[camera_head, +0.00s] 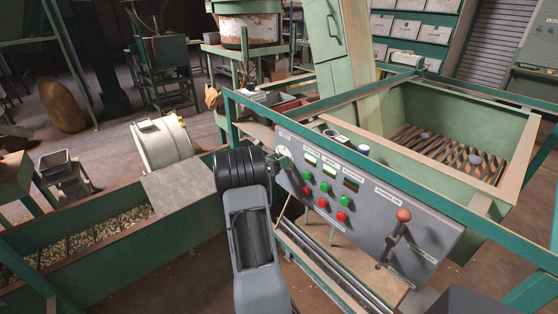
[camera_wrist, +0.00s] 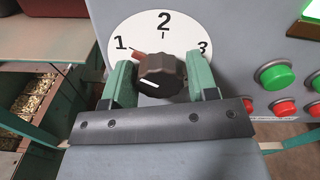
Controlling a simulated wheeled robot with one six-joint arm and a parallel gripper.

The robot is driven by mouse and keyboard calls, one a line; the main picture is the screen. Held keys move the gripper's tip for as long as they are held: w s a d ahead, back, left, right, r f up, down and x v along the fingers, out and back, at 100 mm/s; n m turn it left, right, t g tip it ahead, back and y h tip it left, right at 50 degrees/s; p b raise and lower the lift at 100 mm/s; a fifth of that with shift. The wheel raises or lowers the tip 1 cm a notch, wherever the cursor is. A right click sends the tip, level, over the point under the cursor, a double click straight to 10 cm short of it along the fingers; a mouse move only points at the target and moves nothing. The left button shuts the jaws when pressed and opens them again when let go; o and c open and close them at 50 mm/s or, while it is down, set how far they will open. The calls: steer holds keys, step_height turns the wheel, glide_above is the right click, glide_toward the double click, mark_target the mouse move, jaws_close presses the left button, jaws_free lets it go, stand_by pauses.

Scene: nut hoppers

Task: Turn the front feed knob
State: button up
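The front feed knob (camera_wrist: 160,72) is dark, with a short white line on its face, and sits on a round white dial (camera_wrist: 183,46) marked 1, 2 and 3. A small reddish-brown piece by the knob lies between the 1 and the 2, nearer the 1. The two green fingers of my gripper (camera_wrist: 160,82) stand on either side of the knob, very close to it. I cannot tell whether they touch it. In the head view the dial (camera_head: 284,156) shows at the left end of the grey control panel (camera_head: 350,215), with my gripper at it; the knob is mostly hidden there.
Green buttons (camera_head: 326,187) and red buttons (camera_head: 322,203) lie right of the dial. A red-topped lever (camera_head: 403,216) stands farther right on the panel. A green frame rail (camera_head: 330,143) runs above the panel. A nut-filled trough (camera_head: 120,268) lies to the left.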

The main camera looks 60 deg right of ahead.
steer(key=shift+o, duration=1.2)
steer(key=shift+r, duration=0.1)
steer(key=shift+a, duration=0.1)
steer(key=b+v, duration=0.2)
steer(key=v, duration=1.1)
steer(key=shift+a, duration=0.3)
steer(key=shift+w, duration=0.1)
